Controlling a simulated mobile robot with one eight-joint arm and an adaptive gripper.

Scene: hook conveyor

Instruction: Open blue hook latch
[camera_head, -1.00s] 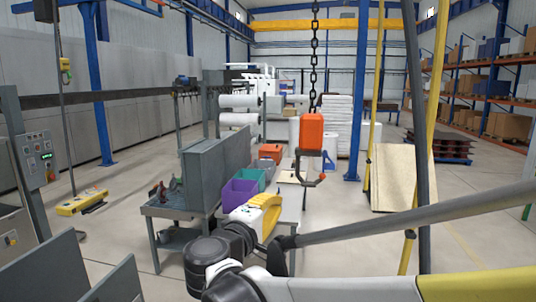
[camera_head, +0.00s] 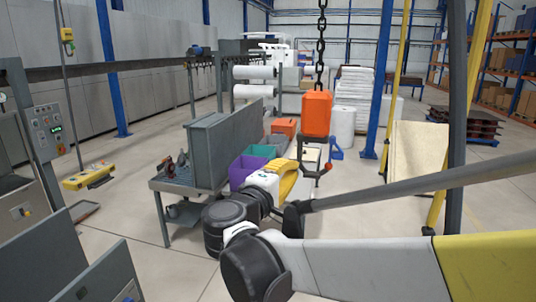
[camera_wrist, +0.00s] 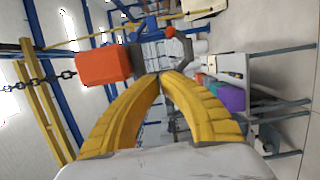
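An orange hoist block (camera_head: 317,113) hangs on a dark chain. Under it is a dark curved hook (camera_head: 301,154) with a red-orange end piece (camera_head: 328,167). A blue shape (camera_head: 336,152) shows right of the hook; I cannot tell whether it is a latch on the hook or a thing behind. In the wrist view, turned sideways, the block (camera_wrist: 103,67) and dark hook parts (camera_wrist: 133,55) lie past the fingertips. My gripper (camera_wrist: 163,76) has yellow fingers whose tips meet, with nothing seen between them. In the head view the fingers (camera_head: 287,180) are just left of and below the hook, seemingly apart from it.
A grey table (camera_head: 165,186) with an upright grey panel (camera_head: 222,145) stands left of my gripper. Purple (camera_head: 246,173), teal and orange bins sit beyond it. A pale leaning board (camera_head: 415,160) and yellow posts stand at the right. The floor between is open.

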